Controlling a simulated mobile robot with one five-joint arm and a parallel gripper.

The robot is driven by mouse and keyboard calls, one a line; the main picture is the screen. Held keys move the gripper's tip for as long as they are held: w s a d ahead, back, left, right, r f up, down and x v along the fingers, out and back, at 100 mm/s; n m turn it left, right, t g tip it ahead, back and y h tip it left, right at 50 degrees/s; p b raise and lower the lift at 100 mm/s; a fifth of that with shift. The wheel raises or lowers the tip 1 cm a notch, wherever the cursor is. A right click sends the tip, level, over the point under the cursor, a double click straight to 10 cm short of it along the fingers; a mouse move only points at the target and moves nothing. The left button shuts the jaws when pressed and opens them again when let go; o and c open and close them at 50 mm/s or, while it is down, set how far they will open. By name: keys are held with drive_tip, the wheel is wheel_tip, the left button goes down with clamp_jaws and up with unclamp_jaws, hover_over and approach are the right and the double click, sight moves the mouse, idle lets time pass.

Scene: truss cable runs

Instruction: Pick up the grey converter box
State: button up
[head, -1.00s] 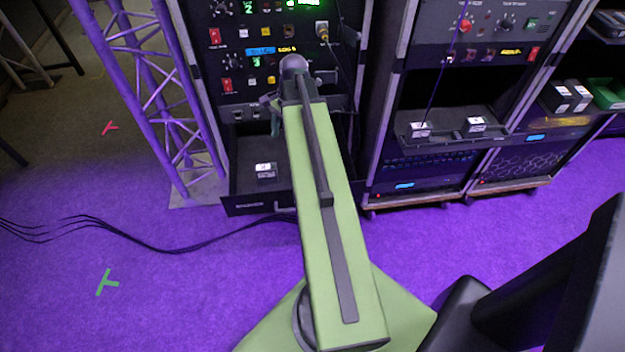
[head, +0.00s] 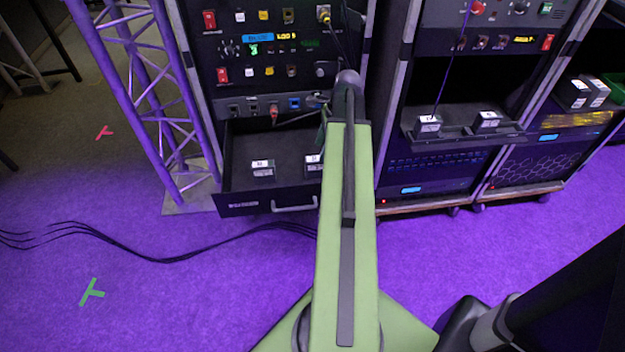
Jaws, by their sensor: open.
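Small dark grey boxes with white label tops are in the head view, and I cannot tell which is the grey converter box. One box (head: 262,169) sits in the open drawer (head: 240,204) of the left rack. A second box (head: 313,165) sits to its right, partly hidden by my arm. Two more, a left box (head: 428,125) and a right box (head: 486,121), stand on the middle rack's shelf. My gripper (head: 318,101) shows only in part, just left of my arm's elbow, above the drawer. It is open, with no box seen in it.
A lattice truss (head: 148,95) stands left of the left rack. Black cables (head: 150,258) lie on the purple floor. A thin cable hangs in front of the middle rack. More labelled boxes (head: 580,92) sit on the right rack. The floor at left is mostly clear.

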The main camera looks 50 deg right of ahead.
sight(314, 165)
drive_tip(key=b+x, duration=0.7)
drive_tip(key=x, duration=0.2)
drive_tip(key=shift+a+f, duration=0.15)
drive_tip(key=shift+w, duration=0.1)
drive_tip(key=shift+c, duration=0.2)
clamp_jaws()
